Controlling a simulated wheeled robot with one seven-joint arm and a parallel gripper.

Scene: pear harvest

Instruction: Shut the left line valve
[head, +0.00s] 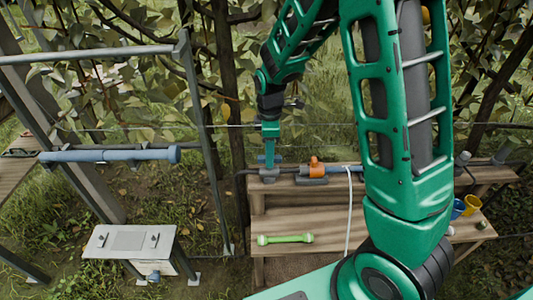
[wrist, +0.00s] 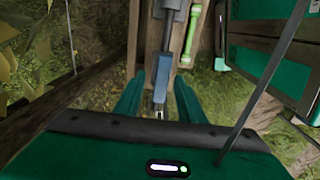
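The left line valve is a grey body (head: 269,174) on the pipe at the left end of the bench, with a blue lever (head: 269,157) above it. My gripper (head: 270,136) is directly over this valve, pointing down. In the wrist view my gripper (wrist: 158,100) is open, its two green fingers wide apart. The blue lever (wrist: 162,70) lies in the space between and just beyond them, with gaps to both sides. Whether it is deep enough between the fingertips is hard to tell. A second valve with an orange handle (head: 316,166) stands to the right.
The wooden bench (head: 280,220) has a lower shelf with a green bar-shaped tool (head: 285,239). A white hose (head: 349,210) hangs down the front. Blue and yellow cups (head: 471,205) stand at right. A metal frame (head: 205,150) rises left of my gripper.

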